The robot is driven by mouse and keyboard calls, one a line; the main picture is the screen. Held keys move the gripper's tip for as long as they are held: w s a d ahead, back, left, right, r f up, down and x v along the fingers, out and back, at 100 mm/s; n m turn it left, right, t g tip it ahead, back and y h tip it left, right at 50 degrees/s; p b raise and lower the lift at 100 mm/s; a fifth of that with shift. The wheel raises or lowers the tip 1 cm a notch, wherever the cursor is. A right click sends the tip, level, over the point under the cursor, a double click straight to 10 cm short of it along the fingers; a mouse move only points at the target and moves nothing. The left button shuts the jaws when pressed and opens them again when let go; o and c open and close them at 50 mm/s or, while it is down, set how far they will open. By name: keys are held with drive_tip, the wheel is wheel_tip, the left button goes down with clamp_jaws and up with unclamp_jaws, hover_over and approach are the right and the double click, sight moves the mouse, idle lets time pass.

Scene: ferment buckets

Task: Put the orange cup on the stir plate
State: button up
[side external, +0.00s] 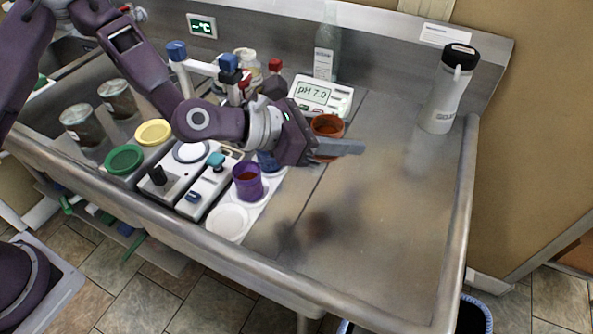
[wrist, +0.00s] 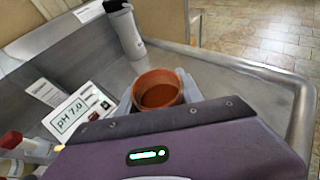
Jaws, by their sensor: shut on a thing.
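My gripper (side external: 334,142) is shut on the orange cup (side external: 327,124). The cup is upright, open at the top, with darker contents inside. In the wrist view the orange cup (wrist: 158,90) sits between the two grey fingers. A reddish reflection on the steel below suggests that it is held above the counter. What looks like the stir plate (side external: 165,188) is a white unit with a black knob and a pale round top, left of my gripper. A similar white unit with a teal-topped item stands beside it, so I cannot be certain which is the stir plate.
A purple cup (side external: 247,182) stands on a white mat near the front edge. A pH meter (side external: 321,95), a glass bottle (side external: 327,52) and a white flask (side external: 447,95) stand at the back. Green (side external: 124,160) and yellow (side external: 153,133) lids lie left.

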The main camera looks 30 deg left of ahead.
sight(345, 194)
drive_tip(key=d+f, duration=0.1)
drive_tip(key=f, duration=0.6)
drive_tip(key=s+d+f, duration=0.1)
drive_tip(key=f, duration=0.2)
drive_tip(key=shift+d+f, duration=0.2)
drive_tip(key=shift+d, duration=0.15)
drive_tip(key=shift+f, duration=0.15)
drive_tip(key=o, duration=1.4)
drive_tip(key=shift+r, duration=0.25)
drive_tip(key=shift+o, duration=0.5)
drive_tip(key=v, duration=1.2)
drive_tip(key=shift+f, duration=0.2)
